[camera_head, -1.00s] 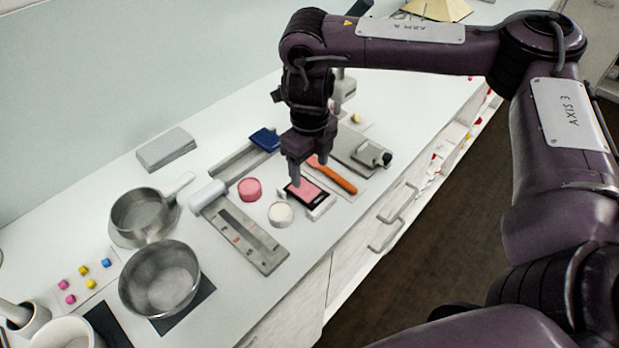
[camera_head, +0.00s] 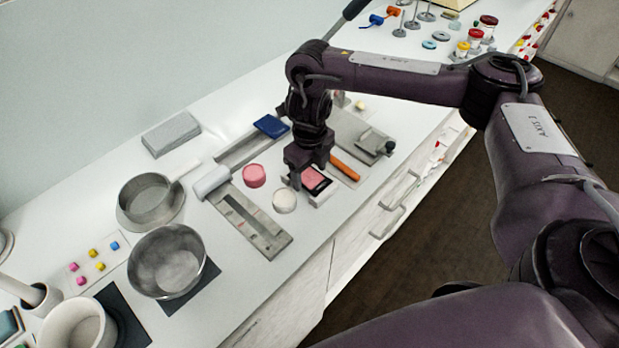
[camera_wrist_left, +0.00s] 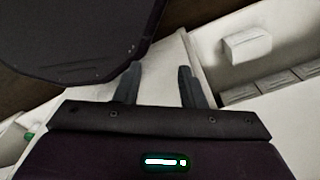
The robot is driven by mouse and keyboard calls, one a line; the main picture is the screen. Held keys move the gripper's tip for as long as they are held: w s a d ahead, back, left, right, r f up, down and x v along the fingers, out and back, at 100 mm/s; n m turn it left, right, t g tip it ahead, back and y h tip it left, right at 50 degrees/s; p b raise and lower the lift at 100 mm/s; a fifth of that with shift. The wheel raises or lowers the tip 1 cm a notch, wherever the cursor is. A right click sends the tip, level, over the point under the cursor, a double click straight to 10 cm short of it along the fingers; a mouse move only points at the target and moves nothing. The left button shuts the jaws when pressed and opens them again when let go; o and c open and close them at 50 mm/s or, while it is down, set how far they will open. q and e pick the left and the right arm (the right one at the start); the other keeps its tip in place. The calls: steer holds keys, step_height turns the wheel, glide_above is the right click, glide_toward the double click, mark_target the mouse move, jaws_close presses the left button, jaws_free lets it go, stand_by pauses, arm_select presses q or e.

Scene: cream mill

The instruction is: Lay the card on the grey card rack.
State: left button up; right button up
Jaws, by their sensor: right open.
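A card with a pink face and black border (camera_head: 315,179) lies on a small white block (camera_head: 322,196) near the counter's front edge. My right gripper (camera_head: 308,178) points down at the card's left and far side, open, and hides part of it. Whether its fingers touch the card I cannot tell. A flat grey block (camera_head: 171,135) by the wall may be the grey card rack; I see no card on it. My left gripper (camera_wrist_left: 160,78) shows only in the left wrist view, open, with nothing between its fingers.
A pink round pot (camera_head: 253,175) and a white round lid (camera_head: 284,200) stand left of the card. A long grey slotted plate (camera_head: 255,224), an orange-handled tool (camera_head: 345,169) and a blue item (camera_head: 271,126) are close by. Metal pans (camera_head: 168,262) fill the left.

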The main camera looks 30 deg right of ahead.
steer(key=c, duration=0.8)
steer(key=shift+r, duration=0.15)
